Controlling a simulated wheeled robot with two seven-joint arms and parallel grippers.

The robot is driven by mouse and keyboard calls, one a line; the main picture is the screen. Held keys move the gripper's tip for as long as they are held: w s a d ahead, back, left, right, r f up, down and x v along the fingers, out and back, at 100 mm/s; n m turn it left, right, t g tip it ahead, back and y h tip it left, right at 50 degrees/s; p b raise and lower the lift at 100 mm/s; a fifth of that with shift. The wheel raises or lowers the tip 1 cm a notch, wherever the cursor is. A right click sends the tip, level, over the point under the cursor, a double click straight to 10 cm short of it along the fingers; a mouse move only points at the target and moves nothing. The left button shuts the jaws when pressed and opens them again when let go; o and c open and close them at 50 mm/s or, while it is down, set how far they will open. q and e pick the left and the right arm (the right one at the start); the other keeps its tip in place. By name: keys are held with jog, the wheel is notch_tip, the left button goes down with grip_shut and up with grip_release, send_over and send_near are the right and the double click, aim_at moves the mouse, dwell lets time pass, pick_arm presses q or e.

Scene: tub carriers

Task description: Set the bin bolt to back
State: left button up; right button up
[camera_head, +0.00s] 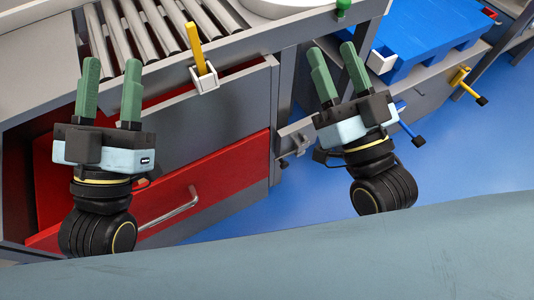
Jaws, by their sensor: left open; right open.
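A red bin front (195,185) with a metal bar handle (170,208) sits low in the grey cabinet and looks pulled out at a slant. A small dark grey latch-like part (297,146) sits beside the cabinet's right side; I cannot tell for sure whether it is the bin bolt, nor its setting. My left gripper (111,66) is open and empty, in front of the cabinet's left part. My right gripper (332,52) is open and empty, up and right of the latch-like part. Neither gripper visibly holds anything.
A yellow lever (196,48) in a white bracket stands on the cabinet front, below metal rollers (150,28). A green knob (343,8) is at the top.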

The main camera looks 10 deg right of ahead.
jog(key=w+d+f+m+g+h, duration=0.1)
jog(key=w+f+m+g+h, duration=0.15)
jog(key=f+m, duration=0.6)
pick_arm(q)
notch_tip(320, 180, down, 7)
jog(key=w+g+y+p, duration=0.2)
jog(key=g, duration=0.3)
pick_arm(e)
jog(key=m+g+y, duration=0.1)
jog(key=m+g, duration=0.7)
jog(key=m, duration=1.6)
send_near(286, 166)
jog(key=shift+t, duration=0.25)
jog(key=b+x, duration=0.1)
jog(key=x, duration=0.3)
jog(key=shift+f+b, duration=0.35)
jog(key=shift+b, duration=0.05)
jog(key=b+x, duration=0.1)
jog(key=x, duration=0.3)
pick_arm(q)
jog(key=s+r+t+h, duration=0.2)
jog(key=s+r+t, duration=0.1)
jog(key=r+t, duration=0.3)
jog(key=shift+a+r, duration=0.2)
jog(key=shift+r, duration=0.7)
pick_arm(e)
jog(key=shift+w+a+f, duration=0.1)
jog(key=shift+w+a, duration=0.1)
jog(key=shift+w, duration=0.2)
